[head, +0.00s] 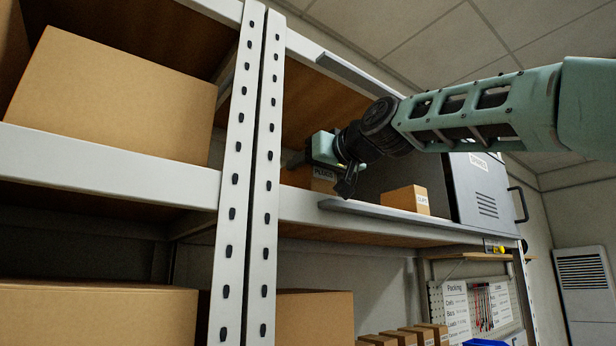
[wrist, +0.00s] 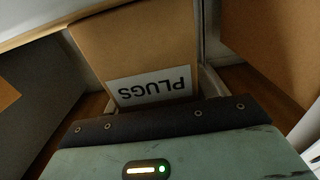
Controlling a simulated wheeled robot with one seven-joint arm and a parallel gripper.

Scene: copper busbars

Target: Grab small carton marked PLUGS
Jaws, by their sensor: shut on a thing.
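The small carton marked PLUGS (wrist: 135,48) fills the upper middle of the wrist view, its white label upside down in the picture. In the head view the carton (head: 323,174) sits on the upper shelf, partly hidden behind my gripper. My gripper (head: 310,165) reaches into the shelf bay and is shut on the carton. I cannot tell whether the carton touches the shelf.
A second small labelled carton (head: 408,199) stands near the shelf's front edge. A dark cabinet (head: 485,192) stands to its right. A shelf upright (head: 265,180) is close on the left of my gripper. A large carton (head: 115,95) sits in the left bay.

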